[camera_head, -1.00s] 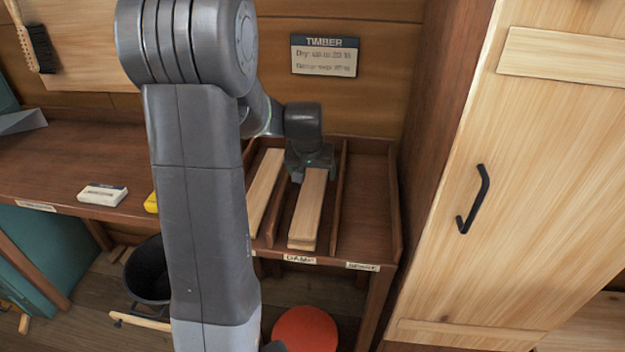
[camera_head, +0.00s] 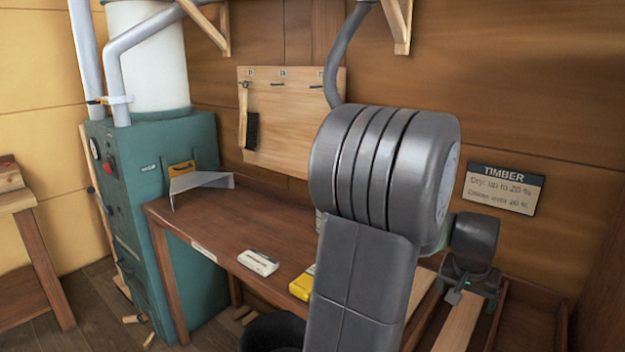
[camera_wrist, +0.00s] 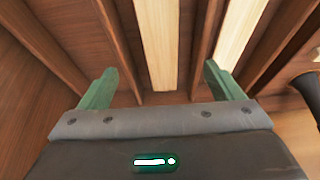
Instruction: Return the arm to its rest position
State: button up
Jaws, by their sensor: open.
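My gripper (camera_head: 468,284) is over the timber rack (camera_head: 530,325) at the lower right of the head view. In the wrist view my gripper (camera_wrist: 162,88) has its two green fingers wide apart, with nothing held between them. A pale board (camera_wrist: 155,40) lies in a rack bay beyond the gap between the fingers. A second pale board (camera_wrist: 242,35) lies in the bay to its right. In the head view, a board (camera_head: 458,322) shows just below the gripper. My arm hides part of the rack, and its near end is cut off.
A wooden bench (camera_head: 190,232) runs left of my arm, with a white block (camera_head: 258,262) and a yellow item (camera_head: 302,284) on it. A dark bucket (camera_head: 272,333) stands below. A teal machine (camera_head: 150,180) stands left. A timber sign (camera_head: 503,190) hangs on the wall behind.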

aim_at(460, 324)
jog(key=x, duration=1.3)
jog(key=shift+s+r, duration=0.1)
jog(key=shift+r, duration=0.05)
